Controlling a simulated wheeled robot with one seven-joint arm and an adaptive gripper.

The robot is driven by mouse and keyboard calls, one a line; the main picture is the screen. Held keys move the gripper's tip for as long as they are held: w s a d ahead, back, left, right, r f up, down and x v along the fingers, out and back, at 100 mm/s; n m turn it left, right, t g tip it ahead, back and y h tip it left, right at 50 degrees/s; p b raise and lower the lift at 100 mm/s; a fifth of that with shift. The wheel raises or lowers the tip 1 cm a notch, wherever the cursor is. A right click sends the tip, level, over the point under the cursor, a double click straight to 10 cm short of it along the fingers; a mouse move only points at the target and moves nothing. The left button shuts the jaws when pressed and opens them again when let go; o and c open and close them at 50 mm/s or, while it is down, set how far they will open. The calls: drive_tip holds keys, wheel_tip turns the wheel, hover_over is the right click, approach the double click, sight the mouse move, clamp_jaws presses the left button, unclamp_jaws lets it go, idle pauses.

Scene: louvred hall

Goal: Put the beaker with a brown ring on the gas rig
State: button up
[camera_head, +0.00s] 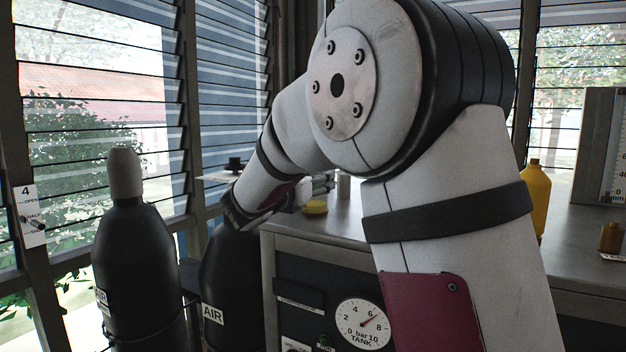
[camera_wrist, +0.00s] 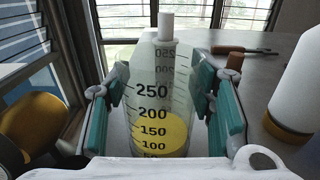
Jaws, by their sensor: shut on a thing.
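A clear beaker (camera_wrist: 153,108) with black graduations and yellow in its lower part stands between the teal pads of my gripper (camera_wrist: 150,85) in the wrist view. The gripper is shut on it. No brown ring shows on the visible part, and its base is hidden by the white shape at the bottom edge. In the head view my arm covers most of the gripper; a yellow patch (camera_head: 315,207) shows beside it over the cabinet. I cannot tell for sure which thing is the gas rig; a cabinet front with a tank gauge (camera_head: 362,324) is in view.
Dark AIR cylinders (camera_head: 130,255) stand left of the grey worktop (camera_head: 345,222). A yellow bottle (camera_head: 536,195) and a small brown bottle (camera_head: 611,238) stand on the right. The wrist view shows a white container (camera_wrist: 303,85) right of the beaker and an orange-handled tool (camera_wrist: 228,50) behind.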

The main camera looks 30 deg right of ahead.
drive_tip(key=shift+f, duration=0.15)
drive_tip(key=o, duration=1.2)
drive_tip(key=shift+a+r, duration=0.1)
drive_tip(key=shift+r, duration=0.1)
drive_tip(key=v, duration=1.2)
drive_tip(key=shift+b, duration=0.45)
